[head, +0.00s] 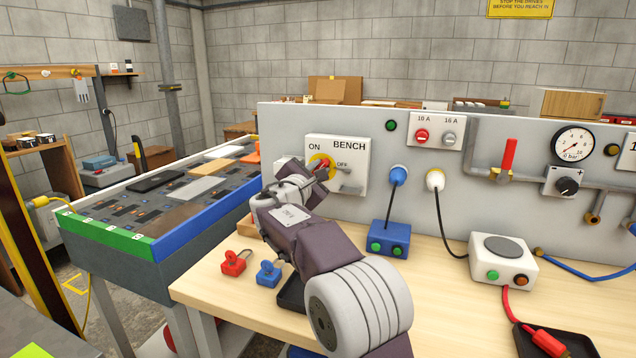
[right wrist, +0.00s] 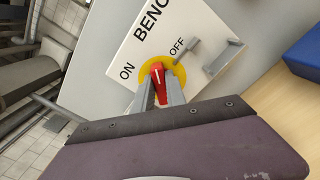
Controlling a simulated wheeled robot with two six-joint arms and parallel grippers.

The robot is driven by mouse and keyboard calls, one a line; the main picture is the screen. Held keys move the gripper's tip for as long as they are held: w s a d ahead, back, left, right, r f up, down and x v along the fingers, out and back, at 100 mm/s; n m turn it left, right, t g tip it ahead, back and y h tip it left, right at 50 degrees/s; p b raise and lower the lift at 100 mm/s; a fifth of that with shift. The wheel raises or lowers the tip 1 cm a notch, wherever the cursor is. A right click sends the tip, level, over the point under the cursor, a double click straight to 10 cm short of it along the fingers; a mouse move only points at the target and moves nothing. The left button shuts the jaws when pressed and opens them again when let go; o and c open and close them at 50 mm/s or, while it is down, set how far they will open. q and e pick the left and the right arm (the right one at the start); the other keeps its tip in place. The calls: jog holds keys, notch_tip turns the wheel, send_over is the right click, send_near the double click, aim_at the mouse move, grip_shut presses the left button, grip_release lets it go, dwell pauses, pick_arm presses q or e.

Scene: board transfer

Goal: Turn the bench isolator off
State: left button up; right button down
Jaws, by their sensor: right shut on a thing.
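The bench isolator (head: 350,150) is a white plate marked BENCH, ON and OFF on the grey back panel. Its red handle (right wrist: 158,80) sits on a yellow disc (right wrist: 174,68); the disc also shows in the head view (head: 314,161). My right gripper (right wrist: 160,95) is shut on the red handle, with one finger on each side; in the head view the gripper (head: 322,172) partly hides it. The handle seems to point between the ON and OFF marks; I cannot tell its exact angle. My left gripper is not in view.
A red padlock (head: 233,264) and a blue padlock (head: 268,273) lie on the wooden bench (head: 450,310) below. A blue box (head: 390,238) and a white box (head: 502,262) stand to the right, with cables to the panel. A low grey bracket (right wrist: 222,58) juts out beside OFF.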

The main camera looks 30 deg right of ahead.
jog(key=shift+d+f+m+b, duration=0.1)
jog(key=shift+f+m+b, duration=0.05)
jog(key=shift+m+b, duration=2)
jog(key=shift+f+m+b, duration=0.15)
jog(key=shift+m+b, duration=1.35)
jog(key=shift+m, duration=1.25)
jog(key=c, duration=1.4)
grip_release()
jog(key=shift+o, duration=0.2)
jog(key=shift+s, duration=0.15)
jog(key=v, duration=0.9)
jog(key=shift+b, duration=0.45)
